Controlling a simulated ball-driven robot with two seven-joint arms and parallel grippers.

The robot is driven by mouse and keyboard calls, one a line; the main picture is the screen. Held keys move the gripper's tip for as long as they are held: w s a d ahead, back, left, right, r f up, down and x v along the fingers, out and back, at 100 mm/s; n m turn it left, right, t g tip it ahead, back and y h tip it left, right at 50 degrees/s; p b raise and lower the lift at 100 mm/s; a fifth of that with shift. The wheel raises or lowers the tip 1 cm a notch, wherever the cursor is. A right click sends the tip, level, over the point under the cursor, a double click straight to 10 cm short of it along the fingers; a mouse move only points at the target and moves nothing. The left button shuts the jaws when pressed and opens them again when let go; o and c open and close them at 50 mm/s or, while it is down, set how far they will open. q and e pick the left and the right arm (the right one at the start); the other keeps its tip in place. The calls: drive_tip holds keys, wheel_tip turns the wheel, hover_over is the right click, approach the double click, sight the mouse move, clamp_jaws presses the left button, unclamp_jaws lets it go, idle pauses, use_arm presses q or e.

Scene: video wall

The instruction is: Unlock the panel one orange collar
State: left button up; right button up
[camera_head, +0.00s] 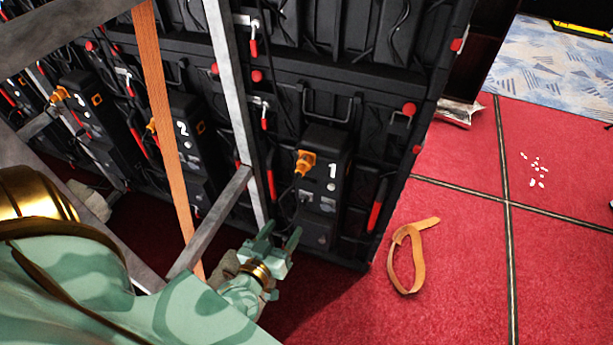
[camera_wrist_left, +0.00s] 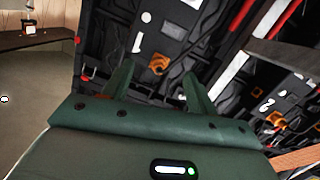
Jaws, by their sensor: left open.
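Panel one (camera_head: 326,190) is a black unit marked with a white 1 on the back of the video wall. Its orange collar (camera_head: 305,163) sits on the upper left of the unit, with a black cable below it. My left gripper (camera_head: 281,238) is below and left of the collar, open and empty, its green fingers pointing up. In the left wrist view the orange collar (camera_wrist_left: 160,64) shows between and beyond the fingertips of my left gripper (camera_wrist_left: 160,80), apart from them. My right gripper is not in view.
Grey metal struts (camera_head: 232,90) and an orange strap (camera_head: 165,130) stand left of panel one. Panel two (camera_head: 184,130) is further left. An orange strap loop (camera_head: 397,262) lies on the red carpet at right. White bits (camera_head: 535,169) are scattered there.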

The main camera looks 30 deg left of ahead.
use_arm(q)
drive_tip(key=n+t+y, duration=0.1)
drive_tip(key=y, duration=0.1)
approach(298, 174)
drive_tip(key=b+x, duration=0.3)
drive_tip(key=x, duration=0.8)
drive_tip(key=shift+w+a+f+b, duration=0.1)
drive_tip(key=shift+w+f+b, duration=0.05)
drive_tip(key=shift+w+b, duration=0.2)
drive_tip(key=shift+w+a, duration=0.1)
drive_tip(key=shift+w, duration=0.25)
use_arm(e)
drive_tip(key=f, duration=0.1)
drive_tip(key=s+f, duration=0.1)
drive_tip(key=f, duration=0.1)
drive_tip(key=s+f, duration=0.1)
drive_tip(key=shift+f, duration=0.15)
use_arm(q)
drive_tip(key=c, duration=1)
